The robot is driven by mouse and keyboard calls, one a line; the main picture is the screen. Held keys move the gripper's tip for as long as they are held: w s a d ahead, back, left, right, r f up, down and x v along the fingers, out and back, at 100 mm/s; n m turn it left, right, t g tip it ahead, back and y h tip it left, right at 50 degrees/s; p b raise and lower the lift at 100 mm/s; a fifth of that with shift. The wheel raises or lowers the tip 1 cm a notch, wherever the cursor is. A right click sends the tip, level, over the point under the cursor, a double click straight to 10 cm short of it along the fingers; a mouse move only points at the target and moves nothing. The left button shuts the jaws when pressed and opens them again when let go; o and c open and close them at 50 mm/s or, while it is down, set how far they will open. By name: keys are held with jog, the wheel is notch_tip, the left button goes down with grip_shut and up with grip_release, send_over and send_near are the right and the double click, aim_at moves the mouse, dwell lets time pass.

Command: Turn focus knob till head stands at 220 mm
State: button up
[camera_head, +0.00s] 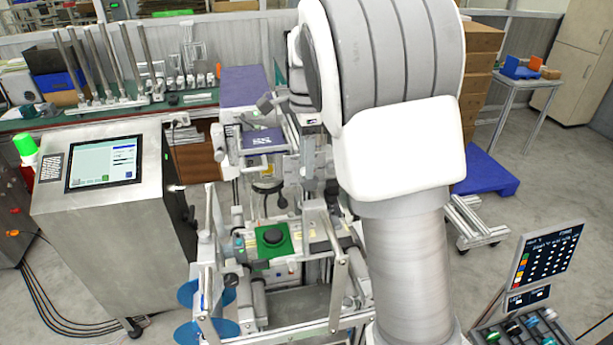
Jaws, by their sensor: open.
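A machine frame stands in the middle of the view, partly hidden behind my white arm. A head unit (266,184) hangs in it above a green plate (262,254). A dark round piece (273,237) sits on the green plate. Small dark knob-like parts show on the frame, one at the upper side (266,103) and one low at the left (231,280); I cannot tell which is the focus knob. No height scale is readable. My gripper is not clearly seen; my arm's far end goes behind its own large links.
A steel cabinet with a lit touch screen (104,163) stands at the left; its text is too small to read. A workbench (70,120) with upright rods is behind. A control panel (546,258) is at the lower right. Blue discs (192,332) lie low at the frame's left.

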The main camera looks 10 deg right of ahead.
aim_at(309, 181)
jog(key=shift+f, duration=2.35)
jog(key=shift+f, duration=0.1)
grip_shut()
